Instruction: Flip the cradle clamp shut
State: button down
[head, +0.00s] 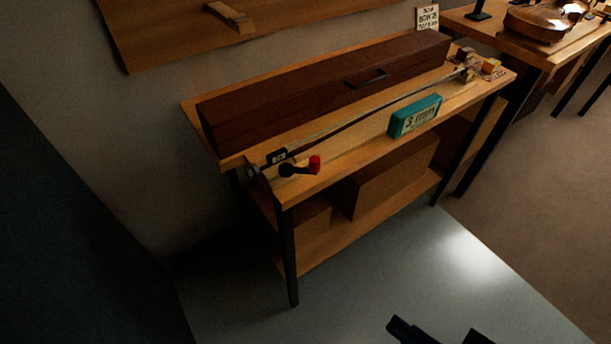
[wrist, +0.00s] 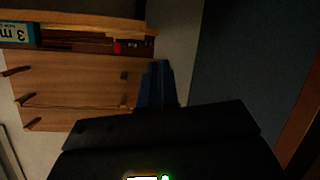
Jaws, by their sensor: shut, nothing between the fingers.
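The cradle clamp (head: 298,168) is a black lever with a red tip at the near left end of the narrow bench. The lever lies out toward the bench's front edge, beside the end of a long bow (head: 370,114). The red tip also shows in the wrist view (wrist: 117,46). My gripper (wrist: 160,64) is shut and empty, its two fingers together. It is apart from the clamp, which is up and left of the fingertips in the wrist view. Dark parts of my arm show at the bottom edge of the head view.
A long brown case (head: 300,95) lies along the back of the bench. A teal box (head: 415,116) marked "3 mm" stands at the front edge. Boxes (head: 390,175) fill the lower shelf. A violin (head: 540,22) lies on another table. The floor (head: 400,260) in front is clear.

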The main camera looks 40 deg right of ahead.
jog(key=w+a+f+n+h+b, duration=0.1)
jog(key=w+f+n+b, duration=0.1)
jog(key=w+f+n, duration=0.35)
jog(key=n+t+h, duration=0.3)
jog(key=h, duration=0.5)
send_near(317, 168)
jog(key=w, duration=0.6)
jog(key=shift+w+d+r, duration=0.25)
jog(key=shift+w+d, duration=0.25)
jog(key=shift+d, duration=0.15)
jog(key=shift+w+d, duration=0.2)
jog(key=shift+d, duration=0.35)
jog(key=shift+w+d, duration=0.15)
jog(key=shift+d, duration=0.4)
